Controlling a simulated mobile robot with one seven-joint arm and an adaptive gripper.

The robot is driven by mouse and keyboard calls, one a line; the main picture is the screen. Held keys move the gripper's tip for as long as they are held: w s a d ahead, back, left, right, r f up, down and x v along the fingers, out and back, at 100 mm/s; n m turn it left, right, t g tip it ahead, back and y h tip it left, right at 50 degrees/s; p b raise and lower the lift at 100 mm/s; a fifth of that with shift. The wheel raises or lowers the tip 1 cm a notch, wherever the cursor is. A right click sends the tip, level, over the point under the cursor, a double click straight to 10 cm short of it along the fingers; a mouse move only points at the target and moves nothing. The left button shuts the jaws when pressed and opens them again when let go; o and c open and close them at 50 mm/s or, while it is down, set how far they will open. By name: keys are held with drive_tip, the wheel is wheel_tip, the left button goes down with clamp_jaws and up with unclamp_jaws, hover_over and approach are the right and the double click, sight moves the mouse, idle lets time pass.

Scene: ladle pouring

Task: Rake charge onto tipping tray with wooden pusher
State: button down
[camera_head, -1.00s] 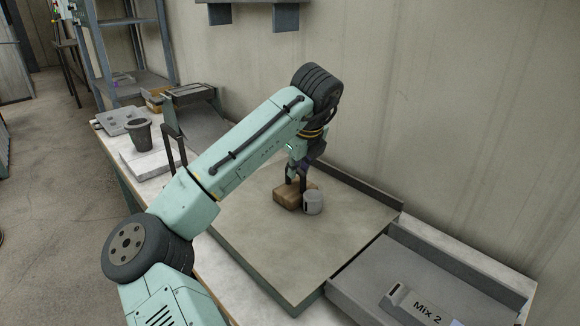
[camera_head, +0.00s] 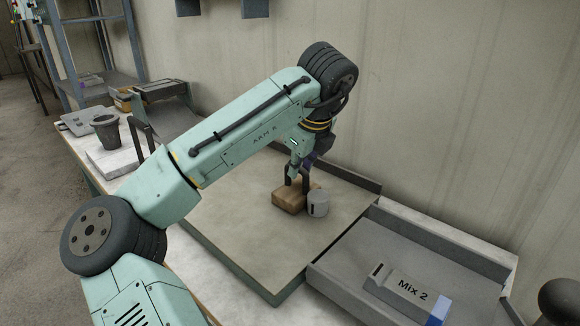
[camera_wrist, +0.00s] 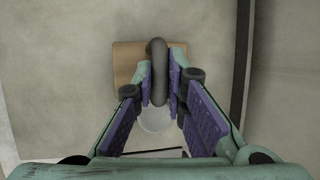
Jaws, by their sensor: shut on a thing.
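The wooden pusher, a brown block (camera_head: 288,200) with a dark handle, sits on the flat board (camera_head: 235,225). My gripper (camera_head: 297,180) is shut on the handle, which shows between the purple pads in the wrist view (camera_wrist: 158,72). A grey cylinder (camera_head: 318,206), seemingly the charge, stands against or very close to the block's right side. In the wrist view the cylinder (camera_wrist: 157,122) is partly hidden by my fingers. A low-walled grey tray (camera_head: 355,238) adjoins the board on the right and holds a grey piece marked Mix 2 (camera_head: 410,287). I cannot tell whether this is the tipping tray.
A raised lip (camera_head: 350,177) runs along the board's back edge, near the wall. A dark cup (camera_head: 106,132) on a pale slab and a grey sloped tray (camera_head: 172,120) stand at the left. The board is clear between the cylinder and the right-hand tray.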

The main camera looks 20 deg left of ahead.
drive_tip(key=shift+s+d+f+b, duration=0.1)
drive_tip(key=shift+s+d+b, duration=0.3)
drive_tip(key=shift+d, duration=0.45)
drive_tip(key=shift+s+d+r+b, duration=0.1)
drive_tip(key=shift+s+d+b, duration=0.2)
drive_tip(key=shift+d+b, duration=0.4)
drive_tip(key=shift+s+d+f+b, duration=0.1)
drive_tip(key=shift+s+d+b, duration=0.25)
drive_tip(key=shift+d, duration=0.65)
drive_tip(key=shift+s+d, duration=0.15)
drive_tip(key=shift+d, duration=0.2)
drive_tip(key=shift+s+d+p, duration=1.6)
drive_tip(key=shift+s+d, duration=0.05)
drive_tip(key=shift+d, duration=2.4)
drive_tip(key=shift+s+d+p, duration=1.55)
drive_tip(key=shift+s+d, duration=0.1)
drive_tip(key=shift+d, duration=2.4)
wheel_tip(320, 180, up, 7)
drive_tip(key=w+a+p, duration=0.1)
drive_tip(key=a+p, duration=0.1)
drive_tip(key=shift+a+p, duration=0.35)
